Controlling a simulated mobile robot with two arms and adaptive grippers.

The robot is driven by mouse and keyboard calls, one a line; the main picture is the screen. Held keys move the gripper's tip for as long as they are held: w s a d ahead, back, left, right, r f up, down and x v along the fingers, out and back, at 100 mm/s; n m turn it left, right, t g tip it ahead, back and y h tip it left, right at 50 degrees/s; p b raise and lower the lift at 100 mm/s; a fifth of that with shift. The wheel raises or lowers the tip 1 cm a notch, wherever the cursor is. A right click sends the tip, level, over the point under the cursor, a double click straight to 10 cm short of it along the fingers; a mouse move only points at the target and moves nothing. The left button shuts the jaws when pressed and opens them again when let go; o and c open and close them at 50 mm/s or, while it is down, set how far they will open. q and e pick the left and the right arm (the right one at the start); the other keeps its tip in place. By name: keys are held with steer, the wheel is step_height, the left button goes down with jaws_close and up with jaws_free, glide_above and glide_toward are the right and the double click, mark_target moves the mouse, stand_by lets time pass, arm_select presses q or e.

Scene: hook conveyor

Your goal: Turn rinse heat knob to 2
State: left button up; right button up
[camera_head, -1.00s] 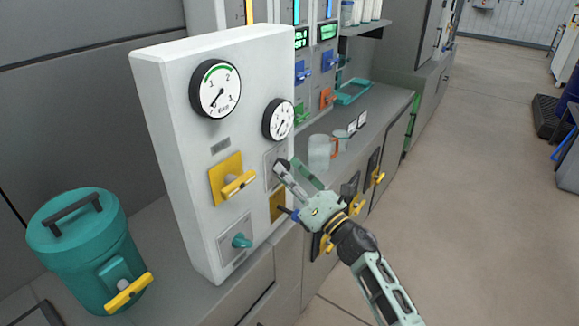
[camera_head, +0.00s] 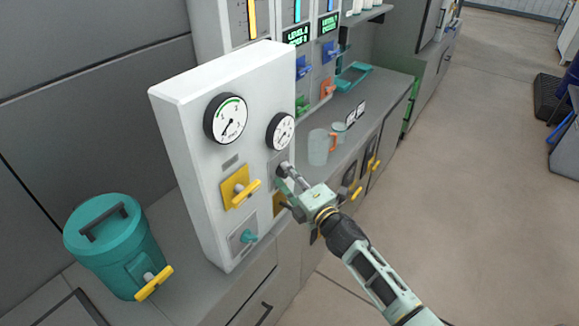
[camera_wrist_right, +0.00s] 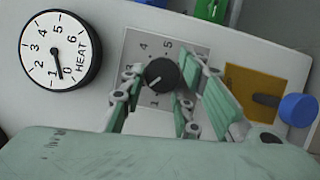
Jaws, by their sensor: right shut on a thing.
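The rinse heat knob (camera_wrist_right: 162,75) is a round black knob on a grey plate (camera_wrist_right: 135,48) with printed numbers. Its white mark points to the lower left in the right wrist view, near the 1. My right gripper (camera_wrist_right: 157,92) is shut on the knob, one green-grey finger on each side. In the head view my right gripper (camera_head: 287,178) reaches the panel's right part and hides most of the knob. The heat gauge (camera_wrist_right: 60,50) has its needle between 0 and 1; it also shows in the head view (camera_head: 280,131). My left gripper is not in view.
The white panel (camera_head: 185,150) also carries a larger gauge (camera_head: 226,119), a yellow valve (camera_head: 240,191) and a teal knob (camera_head: 248,236). A teal canister (camera_head: 117,250) stands at left. Clear cups (camera_head: 318,147) stand behind my gripper. A blue knob (camera_wrist_right: 298,109) is close to my right finger.

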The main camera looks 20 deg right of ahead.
steer(key=shift+w+r+m+p, duration=0.2)
steer(key=shift+r+m+p, duration=0.4)
steer(key=shift+p, duration=0.1)
steer(key=shift+d, duration=0.1)
steer(key=o, duration=1)
steer(key=shift+f, duration=0.2)
steer(key=shift+s+f, duration=0.1)
steer(key=shift+f, duration=0.05)
steer(key=v, duration=1.2)
